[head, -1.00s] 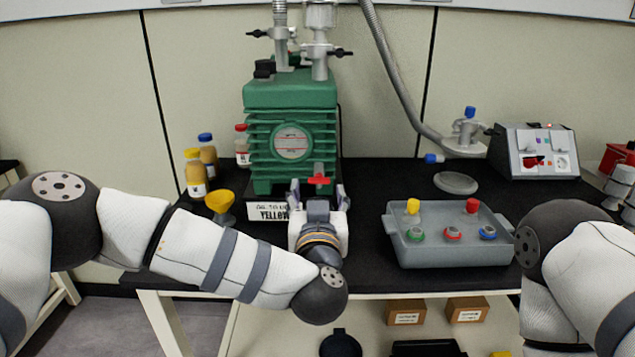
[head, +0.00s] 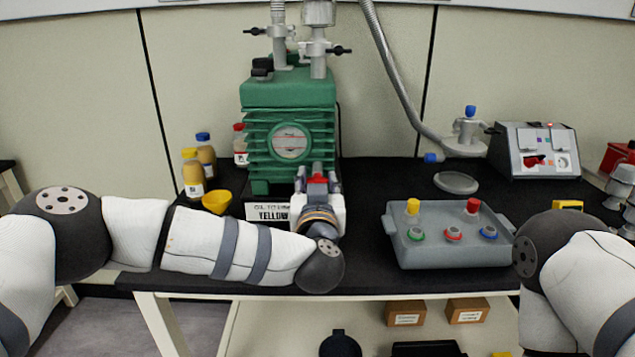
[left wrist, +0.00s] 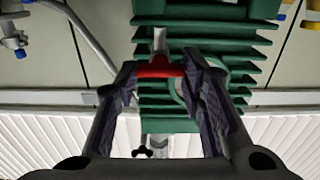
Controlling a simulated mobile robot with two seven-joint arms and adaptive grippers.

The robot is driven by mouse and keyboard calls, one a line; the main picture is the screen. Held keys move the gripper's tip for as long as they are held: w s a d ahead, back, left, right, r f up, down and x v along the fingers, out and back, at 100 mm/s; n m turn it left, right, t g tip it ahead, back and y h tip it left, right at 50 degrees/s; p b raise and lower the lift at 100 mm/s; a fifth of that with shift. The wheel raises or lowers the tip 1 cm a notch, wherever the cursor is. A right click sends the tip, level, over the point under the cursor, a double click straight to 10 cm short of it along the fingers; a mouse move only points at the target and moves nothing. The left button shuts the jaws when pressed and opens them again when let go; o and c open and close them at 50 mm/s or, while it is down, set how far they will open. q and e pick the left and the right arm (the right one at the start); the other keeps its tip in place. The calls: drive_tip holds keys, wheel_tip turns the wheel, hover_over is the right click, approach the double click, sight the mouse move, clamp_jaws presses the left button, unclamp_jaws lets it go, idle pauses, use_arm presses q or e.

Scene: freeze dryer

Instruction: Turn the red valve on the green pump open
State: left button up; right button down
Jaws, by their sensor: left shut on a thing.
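The green pump (head: 290,125) stands upright on the black table with a round gauge on its front. Its red valve (head: 317,181) is low on the front right, partly hidden by my left gripper (head: 317,177). In the left wrist view the red valve handle (left wrist: 160,68) lies crosswise between the two fingertips of my left gripper (left wrist: 160,72), with a finger against each end. The gripper is shut on it. My right forearm shows at the right edge, but its gripper is out of view.
A grey tray (head: 455,255) with coloured-top items stands to the right of my left gripper. A yellow funnel (head: 216,201) and bottles (head: 193,175) are left of the pump. A control box (head: 540,150) and a hose (head: 393,75) are behind on the right.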

use_arm(q)
drive_tip(key=shift+r+n, duration=0.1)
drive_tip(key=shift+n, duration=0.2)
drive_tip(key=shift+n+p, duration=0.3)
drive_tip(key=shift+n, duration=0.7)
drive_tip(key=n, duration=1.5)
drive_tip(key=shift+a+f, duration=0.15)
drive_tip(key=shift+f, duration=0.2)
drive_tip(key=shift+n, duration=0.3)
drive_tip(key=o, duration=1.2)
drive_tip(key=shift+c, duration=0.2)
